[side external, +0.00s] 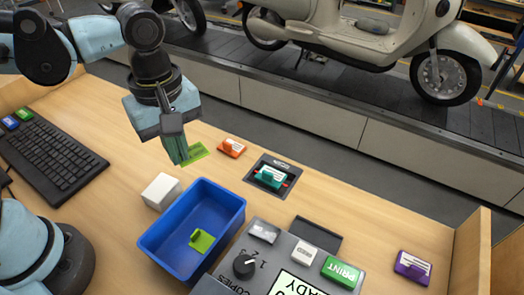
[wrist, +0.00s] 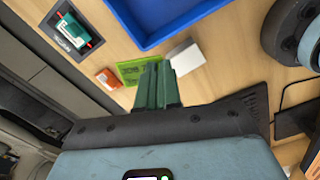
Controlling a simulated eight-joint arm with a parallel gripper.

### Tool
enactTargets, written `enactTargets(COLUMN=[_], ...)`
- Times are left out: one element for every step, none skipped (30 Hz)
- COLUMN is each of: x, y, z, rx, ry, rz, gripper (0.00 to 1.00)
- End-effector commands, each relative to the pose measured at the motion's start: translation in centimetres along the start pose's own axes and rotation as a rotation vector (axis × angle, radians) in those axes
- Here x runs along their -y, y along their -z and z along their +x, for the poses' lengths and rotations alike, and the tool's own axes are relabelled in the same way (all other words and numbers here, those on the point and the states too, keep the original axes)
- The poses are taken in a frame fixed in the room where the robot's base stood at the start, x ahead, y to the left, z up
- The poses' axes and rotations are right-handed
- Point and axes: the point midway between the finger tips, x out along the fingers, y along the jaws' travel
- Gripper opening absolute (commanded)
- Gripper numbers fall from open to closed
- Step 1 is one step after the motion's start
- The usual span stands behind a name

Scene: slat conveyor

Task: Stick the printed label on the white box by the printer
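The white box (side external: 161,191) stands on the table beside the blue bin's left corner; it also shows in the wrist view (wrist: 185,57). My gripper (side external: 179,157) is above the table behind the white box, with its green fingers pointing down. In the wrist view the fingers (wrist: 160,68) are close together. A lime-green label (side external: 196,152) with dark marks sits at the fingertips, partly hidden by them in the wrist view (wrist: 131,71); it appears pinched there and clear of the white box. The printer (side external: 230,284) is at the front, with a green PRINT button.
A blue bin (side external: 227,233) holds a lime-green piece (side external: 201,240). An orange box (side external: 231,147), a teal box (side external: 270,177) in a dark tray and a purple box (side external: 412,266) stand around. A keyboard (side external: 48,157) lies left. A conveyor with a scooter runs behind.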

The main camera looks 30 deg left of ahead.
Motion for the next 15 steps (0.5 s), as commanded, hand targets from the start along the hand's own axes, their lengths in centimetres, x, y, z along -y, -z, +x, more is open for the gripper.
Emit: enactTargets(x=[1.2, 1.9, 2.6, 3.2, 3.7, 4.3, 4.7, 5.0, 5.4, 5.7, 5.9, 6.1, 6.2, 6.2, 6.3], y=[0.9, 1.4, 1.9, 2.2, 2.5, 2.8, 3.0, 3.2, 3.5, 3.6, 3.7, 3.8, 3.8, 3.9, 3.9], z=[0.3, 0.5, 0.8, 1.0, 1.2, 1.4, 1.6, 1.8, 1.9, 2.0, 2.1, 2.2, 2.3, 2.4, 2.5], rx=[0.000, 0.000, 0.000, 0.000, 0.000, 0.000, 0.000, 0.000, 0.000, 0.000, 0.000, 0.000, 0.000, 0.000, 0.000], ry=[0.000, 0.000, 0.000, 0.000, 0.000, 0.000, 0.000, 0.000, 0.000, 0.000, 0.000, 0.000, 0.000, 0.000, 0.000], rz=[-0.080, -0.126, -0.184, -0.224, -0.261, -0.307, -0.336, -0.363, -0.394, -0.412, -0.429, -0.445, -0.454, -0.461, -0.467], gripper=[0.00, 0.00, 0.00, 0.00, 0.00, 0.00, 0.00, 0.00, 0.00, 0.00, 0.00, 0.00, 0.00, 0.00, 0.00])
